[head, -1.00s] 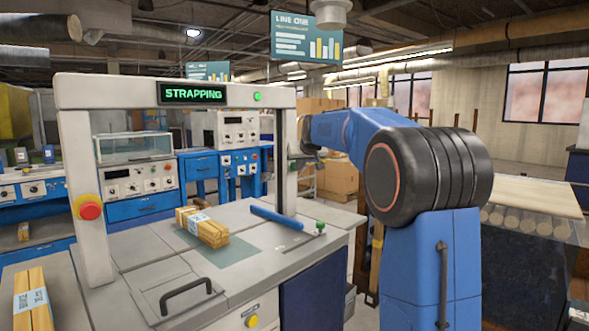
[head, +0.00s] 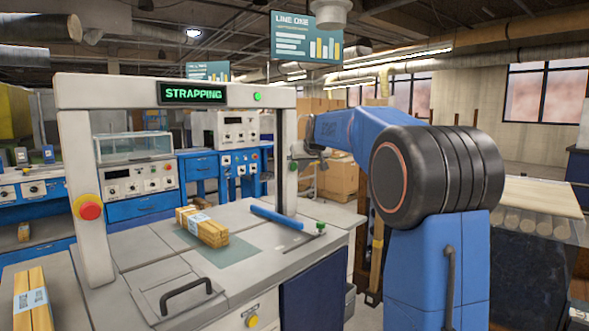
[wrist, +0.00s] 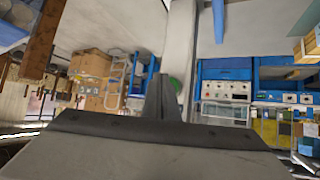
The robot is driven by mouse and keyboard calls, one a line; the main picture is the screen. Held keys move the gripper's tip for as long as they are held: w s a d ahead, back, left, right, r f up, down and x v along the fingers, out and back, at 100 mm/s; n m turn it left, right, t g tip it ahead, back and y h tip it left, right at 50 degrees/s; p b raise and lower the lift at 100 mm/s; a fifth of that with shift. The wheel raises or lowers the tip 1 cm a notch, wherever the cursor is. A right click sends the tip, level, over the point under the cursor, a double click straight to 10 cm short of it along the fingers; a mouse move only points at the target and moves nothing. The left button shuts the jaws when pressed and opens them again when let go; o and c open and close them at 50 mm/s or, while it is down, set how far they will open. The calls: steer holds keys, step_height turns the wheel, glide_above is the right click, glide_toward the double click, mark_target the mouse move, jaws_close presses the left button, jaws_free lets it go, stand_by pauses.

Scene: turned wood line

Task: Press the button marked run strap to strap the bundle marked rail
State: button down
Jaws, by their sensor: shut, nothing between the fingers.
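The strapping machine's display (head: 193,93) reads STRAPPING in green. A bundle of wooden pieces with a pale label (head: 202,227) lies on the machine bed under the arch; its label is too small to read. A green button (head: 293,166) is on the right post, and it also shows in the wrist view (wrist: 174,83), partly behind my fingers; its marking cannot be read. My gripper (wrist: 163,76) is shut and empty, in front of the post beside that button. In the head view the gripper (head: 308,161) is small and partly hidden by my arm. A gap to the button looks likely, but contact is unclear.
A red stop button (head: 90,210) is on the left post. A blue bar (head: 276,217) and a small green knob (head: 320,227) are on the bed's right side. A yellow button (head: 252,321) is on the front. Another labelled bundle (head: 30,300) lies at the left.

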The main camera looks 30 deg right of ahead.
steer(key=s, duration=0.1)
steer(key=s+d, duration=0.1)
steer(key=s, duration=0.2)
steer(key=shift+s+d, duration=0.35)
stand_by(0.8)
steer(key=s+a+f+n+g+y, duration=0.1)
steer(key=s+a+f, duration=0.4)
steer(key=s+a, duration=0.45)
steer(key=s+a+f+g+y, duration=0.1)
steer(key=s+a+f, duration=0.4)
steer(key=s, duration=0.8)
steer(key=s+a+f+g, duration=0.1)
steer(key=s+a+f, duration=0.1)
steer(key=s+f, duration=0.4)
steer(key=s+a+f+g, duration=0.1)
steer(key=s+a+f, duration=0.2)
steer(key=s, duration=0.9)
steer(key=s+a+f+n+g, duration=0.1)
steer(key=s+a+f, duration=0.1)
steer(key=s+f, duration=0.7)
steer(key=shift+s+a+g, duration=0.35)
steer(key=shift+s+g, duration=0.05)
